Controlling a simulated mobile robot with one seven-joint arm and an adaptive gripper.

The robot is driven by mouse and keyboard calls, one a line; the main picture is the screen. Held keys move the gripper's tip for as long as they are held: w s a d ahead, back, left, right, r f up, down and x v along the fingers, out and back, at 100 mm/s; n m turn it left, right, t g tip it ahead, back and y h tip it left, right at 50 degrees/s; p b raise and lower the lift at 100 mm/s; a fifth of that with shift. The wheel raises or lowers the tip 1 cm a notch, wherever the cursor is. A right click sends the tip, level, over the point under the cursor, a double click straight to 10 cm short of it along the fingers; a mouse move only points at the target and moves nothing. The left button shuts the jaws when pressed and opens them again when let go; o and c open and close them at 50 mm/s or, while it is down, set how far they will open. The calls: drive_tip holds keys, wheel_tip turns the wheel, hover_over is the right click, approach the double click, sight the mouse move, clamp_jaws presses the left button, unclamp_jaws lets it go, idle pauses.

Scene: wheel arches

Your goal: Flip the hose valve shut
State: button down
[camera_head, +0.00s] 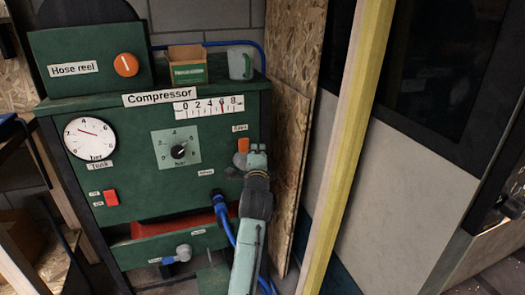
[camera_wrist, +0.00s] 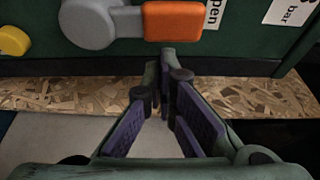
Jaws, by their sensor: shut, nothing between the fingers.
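The hose valve is on the right of the green compressor panel. Its orange lever (camera_head: 243,145) stands upright, pointing at a small label above it. In the wrist view the orange lever (camera_wrist: 172,20) extends from a round grey hub (camera_wrist: 88,22) toward a label ending in "pen". My gripper (camera_head: 256,150) is just right of the lever in the head view and hides part of the panel. In the wrist view my gripper (camera_wrist: 168,62) has its fingertips together, empty, just below the lever. I cannot tell whether they touch it.
A blue hose (camera_head: 222,212) hangs from the panel below and left of my gripper. A grey valve with a blue handle (camera_head: 183,252) is lower down. A chipboard sheet (camera_head: 290,165) and a yellow post (camera_head: 357,130) stand close on the right. A yellow knob (camera_wrist: 12,40) shows in the wrist view.

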sight(242, 147)
drive_tip(key=shift+s+a+r+n+t+b, duration=0.15)
drive_tip(key=shift+a+n+t+b, duration=0.2)
drive_tip(key=shift+n+b, duration=0.35)
idle(0.4)
drive_tip(key=a+n+b, duration=0.1)
drive_tip(key=n, duration=0.1)
drive_tip(key=s+a+n+t+y+b, duration=0.1)
drive_tip(key=n, duration=0.2)
drive_tip(key=a+n+t+b, duration=0.1)
drive_tip(key=n, duration=0.2)
drive_tip(key=shift+s+a+y+b, duration=0.15)
drive_tip(key=shift+a+y+b, duration=0.2)
drive_tip(key=shift+a+y, duration=0.05)
drive_tip(key=a+f+n+y+b, duration=0.1)
drive_tip(key=n+b, duration=0.1)
drive_tip(key=n, duration=0.1)
drive_tip(key=s+a+n+y+b, duration=0.1)
drive_tip(key=a+n+y+b, duration=0.1)
drive_tip(key=n, duration=0.2)
drive_tip(key=a+f+n+y+b, duration=0.1)
drive_tip(key=n+b, duration=0.2)
drive_tip(key=n, duration=0.1)
drive_tip(key=shift+s+a+f+y, duration=0.15)
drive_tip(key=shift+a+f+y, duration=0.05)
drive_tip(key=shift+f+y, duration=0.1)
